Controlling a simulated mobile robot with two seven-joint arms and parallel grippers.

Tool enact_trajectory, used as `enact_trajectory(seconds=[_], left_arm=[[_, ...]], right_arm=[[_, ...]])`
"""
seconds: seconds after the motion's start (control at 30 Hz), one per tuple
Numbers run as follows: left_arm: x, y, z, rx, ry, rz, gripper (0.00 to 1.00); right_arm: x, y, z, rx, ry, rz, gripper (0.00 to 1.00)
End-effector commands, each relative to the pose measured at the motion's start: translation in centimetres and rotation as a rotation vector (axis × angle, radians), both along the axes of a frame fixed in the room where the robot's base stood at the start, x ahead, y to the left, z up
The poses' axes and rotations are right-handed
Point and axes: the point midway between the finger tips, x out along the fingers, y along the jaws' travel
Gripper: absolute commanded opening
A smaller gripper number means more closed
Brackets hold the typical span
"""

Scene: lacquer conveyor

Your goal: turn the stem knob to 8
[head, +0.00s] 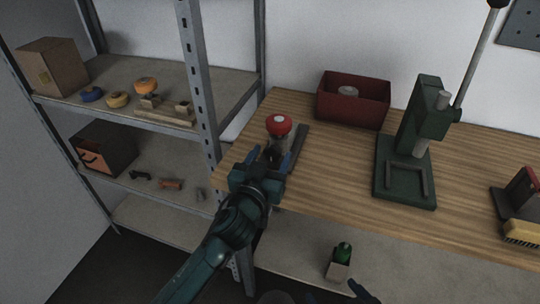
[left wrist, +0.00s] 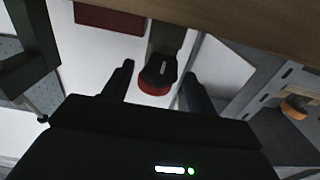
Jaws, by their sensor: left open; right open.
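A red round part with a pale top (head: 279,125) stands at the left end of the wooden bench, above a dark fitting that my gripper partly hides. In the left wrist view a dark knob with a white line (left wrist: 162,68) sits against the red part (left wrist: 154,88). Any numbers on it are not readable. My left gripper (head: 269,160) is open, in front of the fitting. In the left wrist view its fingers are either side of the knob, with gaps showing. My right gripper (head: 338,294) is open and empty at the bottom edge, only its fingertips in view.
A dark red bin (head: 353,101) and a green lever press (head: 405,190) stand on the bench (head: 330,170). A metal shelf (head: 200,90) with small parts stands close on the left. A green-topped item (head: 341,258) is below the bench. The bench middle is clear.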

Motion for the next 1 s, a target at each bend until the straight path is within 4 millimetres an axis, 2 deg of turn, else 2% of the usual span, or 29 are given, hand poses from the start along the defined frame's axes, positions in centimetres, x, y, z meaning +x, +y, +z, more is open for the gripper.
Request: enact_trajectory(seconds=[0.33,0.83,1.0], left_arm=[[0.32,-0.11,0.00,0.000,0.000,0.000,0.57],[0.30,-0.08,-0.01,0.000,0.000,0.001,0.16],[0.30,-0.08,-0.01,0.009,-0.002,0.001,0.15]], right_arm=[[0.00,0.00,-0.04,-0.001,0.001,0.001,0.80],[0.15,0.05,0.22,0.006,-0.004,-0.006,0.80],[0.19,0.02,0.29,0.006,-0.005,-0.007,0.80]])
